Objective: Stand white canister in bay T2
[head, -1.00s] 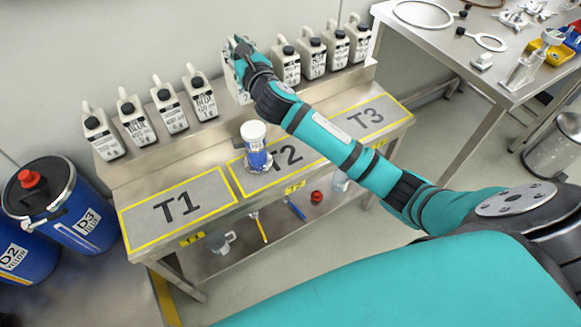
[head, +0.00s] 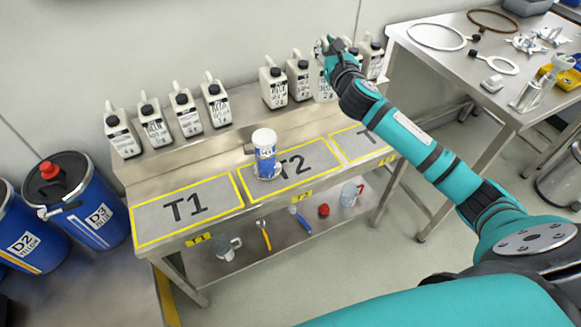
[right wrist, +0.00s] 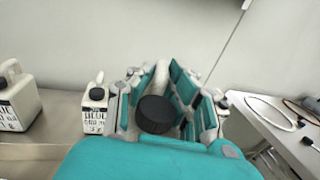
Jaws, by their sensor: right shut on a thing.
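My right gripper (head: 328,48) is over the right end of the back shelf, shut on a white canister (head: 323,90) with a black cap. In the right wrist view the canister's cap and pale handle (right wrist: 160,76) show between the fingers of the gripper (right wrist: 158,92). I cannot tell whether its base touches the shelf. Bay T2 (head: 318,172) is a yellow-outlined grey area in the middle of the bench. A white-and-blue jar (head: 265,150) stands upright in its left part. My left gripper is not in view.
Several similar canisters (head: 184,112) line the back shelf, some close beside the held one. Bay T1 (head: 190,207) looks empty; my arm partly hides bay T3 (head: 352,142). Blue drums (head: 88,205) stand at left. A steel table (head: 455,62) with loose parts is at right.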

